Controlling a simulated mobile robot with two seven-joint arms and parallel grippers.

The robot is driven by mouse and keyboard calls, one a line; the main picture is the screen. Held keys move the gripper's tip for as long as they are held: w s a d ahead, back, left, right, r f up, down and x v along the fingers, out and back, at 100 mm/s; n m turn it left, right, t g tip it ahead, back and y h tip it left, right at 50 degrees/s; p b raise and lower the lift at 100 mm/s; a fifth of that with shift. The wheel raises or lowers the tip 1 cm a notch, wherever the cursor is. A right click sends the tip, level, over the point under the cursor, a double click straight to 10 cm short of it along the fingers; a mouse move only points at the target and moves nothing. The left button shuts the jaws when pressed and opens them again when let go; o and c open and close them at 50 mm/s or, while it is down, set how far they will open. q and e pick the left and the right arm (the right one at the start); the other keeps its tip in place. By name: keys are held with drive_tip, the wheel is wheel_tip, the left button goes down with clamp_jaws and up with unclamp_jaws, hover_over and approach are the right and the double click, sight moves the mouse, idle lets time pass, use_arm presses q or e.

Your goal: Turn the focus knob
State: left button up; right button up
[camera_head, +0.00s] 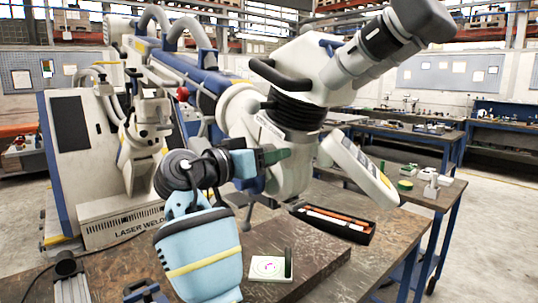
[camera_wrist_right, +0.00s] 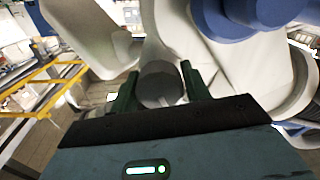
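The microscope (camera_head: 300,70) is a large white unit with a black ribbed collar and an angled eyepiece tube. My right gripper (camera_head: 277,155) is at the left side of its lower body, pointing right. In the right wrist view my right gripper (camera_wrist_right: 160,80) has one green finger on each side of a round grey focus knob (camera_wrist_right: 160,85). The knob fills the gap between the fingertips, with no clear space at either side. In the head view the fingers hide the knob. My left gripper is not in view.
A brown slab (camera_head: 310,262) on the workbench bears a small white plate (camera_head: 268,268) with pink marks. A black tray (camera_head: 335,223) with orange-handled tools lies under the microscope. A laser welder (camera_head: 85,170) stands at the left. A side table (camera_head: 425,196) is at the right.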

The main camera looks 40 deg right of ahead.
drive_tip(key=c, duration=0.5)
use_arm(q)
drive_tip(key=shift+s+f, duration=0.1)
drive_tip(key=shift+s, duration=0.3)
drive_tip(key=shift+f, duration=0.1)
use_arm(e)
drive_tip(key=shift+f+m+b, duration=0.15)
drive_tip(key=shift+m+b, duration=0.45)
drive_tip(key=shift+m, duration=0.2)
drive_tip(key=shift+m+b, duration=0.65)
drive_tip(key=shift+m, duration=0.45)
drive_tip(key=shift+m+b, duration=0.5)
drive_tip(key=shift+m, duration=0.5)
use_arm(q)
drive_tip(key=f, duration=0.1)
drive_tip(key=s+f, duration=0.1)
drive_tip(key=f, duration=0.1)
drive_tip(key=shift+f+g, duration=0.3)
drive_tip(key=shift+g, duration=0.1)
use_arm(e)
drive_tip(key=shift+m, duration=0.5)
use_arm(q)
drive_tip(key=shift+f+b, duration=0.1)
drive_tip(key=shift+b, duration=0.2)
